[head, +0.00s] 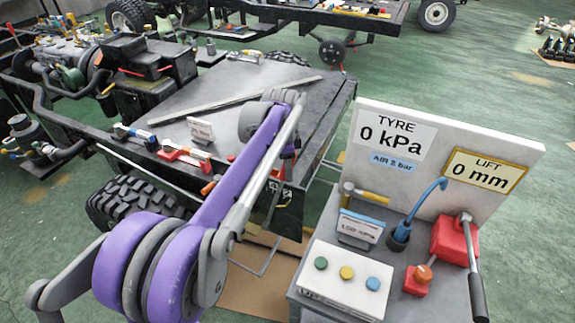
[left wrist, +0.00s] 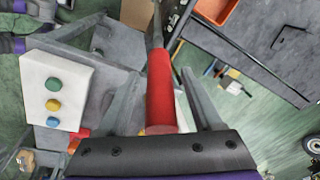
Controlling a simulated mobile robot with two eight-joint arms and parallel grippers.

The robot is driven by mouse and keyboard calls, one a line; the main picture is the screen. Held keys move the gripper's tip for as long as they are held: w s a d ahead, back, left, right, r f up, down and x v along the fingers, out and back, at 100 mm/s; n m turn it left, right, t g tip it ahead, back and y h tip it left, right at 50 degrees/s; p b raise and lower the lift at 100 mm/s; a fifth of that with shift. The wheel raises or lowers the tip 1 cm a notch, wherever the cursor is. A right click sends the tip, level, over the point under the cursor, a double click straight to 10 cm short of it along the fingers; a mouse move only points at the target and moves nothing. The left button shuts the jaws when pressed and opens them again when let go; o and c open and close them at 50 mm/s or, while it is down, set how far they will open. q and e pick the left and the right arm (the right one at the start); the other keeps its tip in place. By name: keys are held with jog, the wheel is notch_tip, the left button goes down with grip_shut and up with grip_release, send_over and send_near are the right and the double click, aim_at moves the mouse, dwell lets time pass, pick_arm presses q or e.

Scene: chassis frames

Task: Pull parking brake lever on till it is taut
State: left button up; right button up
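In the left wrist view a red cylindrical grip, which looks like the parking brake lever (left wrist: 160,92), stands between the two grey fingers of my left gripper (left wrist: 162,78). The fingers are spread, with a visible gap on each side of the red grip. In the head view my purple left arm reaches over the chassis corner, and its forearm hides most of the gripper and the lever. The lever's base and pivot cannot be made out. My right gripper is in neither view.
A grey stand to the right carries a button box (head: 346,279), a red jack with a handle (head: 453,240) and a display board (head: 430,135). The flat chassis deck (head: 240,85) holds a long bar and red and blue tools. A tyre (head: 130,200) sits below its near edge.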

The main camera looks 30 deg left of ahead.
pick_arm(q)
jog(key=shift+r, duration=0.15)
notch_tip(320, 180, up, 10)
jog(key=s, duration=0.1)
jog(key=shift+s+r+p, duration=0.2)
jog(key=shift+s+p, duration=0.2)
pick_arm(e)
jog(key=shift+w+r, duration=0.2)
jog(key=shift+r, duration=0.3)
